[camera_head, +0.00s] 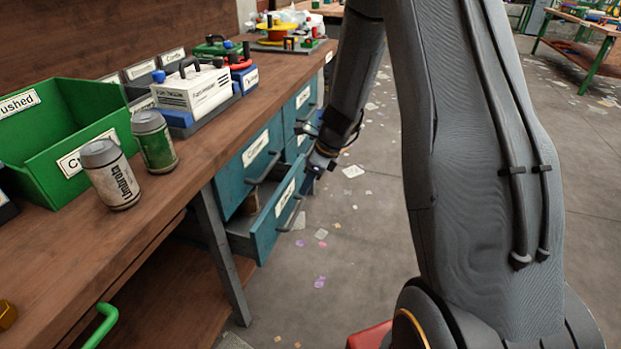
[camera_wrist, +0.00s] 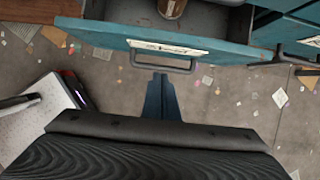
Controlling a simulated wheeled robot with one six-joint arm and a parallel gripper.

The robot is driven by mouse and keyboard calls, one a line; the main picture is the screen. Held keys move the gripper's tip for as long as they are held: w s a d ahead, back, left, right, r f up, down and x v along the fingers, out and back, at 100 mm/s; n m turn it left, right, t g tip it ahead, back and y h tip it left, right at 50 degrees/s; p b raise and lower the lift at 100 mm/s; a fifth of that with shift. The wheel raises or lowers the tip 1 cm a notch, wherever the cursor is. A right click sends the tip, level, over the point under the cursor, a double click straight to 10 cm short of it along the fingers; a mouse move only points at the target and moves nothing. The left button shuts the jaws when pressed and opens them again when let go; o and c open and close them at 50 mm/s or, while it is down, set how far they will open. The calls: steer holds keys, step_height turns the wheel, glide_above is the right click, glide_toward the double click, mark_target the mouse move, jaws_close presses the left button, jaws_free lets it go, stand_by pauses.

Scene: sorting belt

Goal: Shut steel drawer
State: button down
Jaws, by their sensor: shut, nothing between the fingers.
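The steel drawer (camera_head: 278,222) is the teal lower drawer under the workbench, and it stands pulled out. Its label and bar handle (camera_wrist: 162,64) show in the wrist view. A brownish can-like object (camera_wrist: 172,8) is inside it, partly cut off by the picture edge. My gripper (camera_wrist: 160,78) is shut and empty, its fingers pointing at the drawer front close to the handle. I cannot tell whether they touch it. In the head view my wrist is beside the drawer's far end, and the fingertips are hard to make out.
Other teal drawers (camera_head: 248,160) beside and above look shut. On the workbench (camera_head: 150,230) stand a green bin (camera_head: 60,140), two cans and a white case (camera_head: 195,90). A bench leg (camera_head: 222,255) is near the drawer.

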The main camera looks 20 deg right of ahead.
steer(key=shift+w+a+f, duration=0.35)
steer(key=shift+w+a, duration=0.15)
steer(key=shift+a, duration=0.15)
steer(key=shift+w+a+f, duration=0.35)
steer(key=shift+w+a, duration=0.2)
steer(key=shift+a, duration=0.05)
steer(key=shift+w+a+f, duration=0.35)
steer(key=shift+w+a, duration=0.15)
steer(key=shift+a, duration=0.15)
steer(key=w+a+p, duration=0.2)
steer(key=a, duration=0.1)
steer(key=shift+w+a, duration=0.25)
steer(key=shift+w, duration=0.15)
steer(key=shift+d, duration=0.1)
